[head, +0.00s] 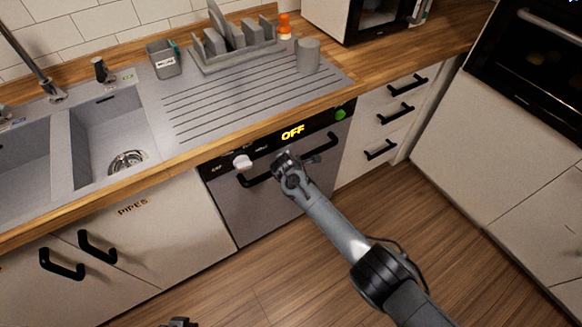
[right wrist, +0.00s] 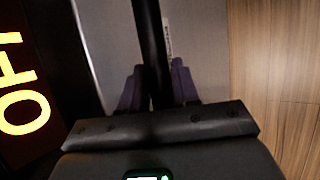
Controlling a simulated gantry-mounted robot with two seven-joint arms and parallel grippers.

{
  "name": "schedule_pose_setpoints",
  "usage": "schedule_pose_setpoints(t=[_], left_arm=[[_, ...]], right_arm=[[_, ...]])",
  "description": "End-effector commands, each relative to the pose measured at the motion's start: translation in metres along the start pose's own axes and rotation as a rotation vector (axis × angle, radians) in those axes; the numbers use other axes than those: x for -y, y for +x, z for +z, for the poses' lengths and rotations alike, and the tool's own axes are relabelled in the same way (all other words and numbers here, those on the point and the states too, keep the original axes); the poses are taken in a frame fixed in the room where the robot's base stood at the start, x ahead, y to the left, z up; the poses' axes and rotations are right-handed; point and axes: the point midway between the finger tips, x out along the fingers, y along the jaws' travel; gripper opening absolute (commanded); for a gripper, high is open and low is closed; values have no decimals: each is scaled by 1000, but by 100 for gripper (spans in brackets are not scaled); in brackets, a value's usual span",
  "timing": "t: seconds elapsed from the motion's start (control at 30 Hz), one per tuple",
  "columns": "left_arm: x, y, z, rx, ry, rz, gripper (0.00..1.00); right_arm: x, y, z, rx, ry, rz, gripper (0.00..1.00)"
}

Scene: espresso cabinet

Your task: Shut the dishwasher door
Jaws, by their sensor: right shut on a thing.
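The dishwasher door (head: 265,212) is a grey front panel under the counter, with a black control strip reading OFF in yellow. It looks upright and about flush with the cabinets; I cannot tell if a small gap is left. A black bar handle (head: 322,149) crosses its upper part. My right gripper (head: 286,160) is at the handle's middle. In the right wrist view, its two fingers (right wrist: 157,88) are shut around the handle bar (right wrist: 148,40), one on each side. The dark tip of my left gripper (head: 179,322) barely shows at the bottom edge, its fingers unclear.
A sink (head: 112,128) and a grey drainboard with a dish rack (head: 236,52) are on the counter above. White drawers (head: 385,122) stand right of the dishwasher and a white PIPES cabinet (head: 160,235) left. The wooden floor (head: 275,280) in front is clear.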

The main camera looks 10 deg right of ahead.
Motion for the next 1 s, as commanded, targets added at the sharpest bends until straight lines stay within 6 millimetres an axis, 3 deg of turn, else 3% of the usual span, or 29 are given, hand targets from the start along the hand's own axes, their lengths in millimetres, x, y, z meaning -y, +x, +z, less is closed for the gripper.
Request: schedule_pose_setpoints(t=[0.03, 0.07, 0.17, 1.0], left_arm=[[0, 1, 0, -1, 0, 0, 0], [0, 1, 0, 0, 0, 1, 0], [0, 1, 0, -2, -1, 1, 0], [-1, -8, -4, -3, -4, 3, 0]], right_arm=[[3, 3, -1, -2, -2, 0, 0], [3, 3, -1, -2, -2, 1, 35], [3, 3, 0, -1, -2, 0, 50], [-4, -9, 1, -2, 0, 9, 51]])
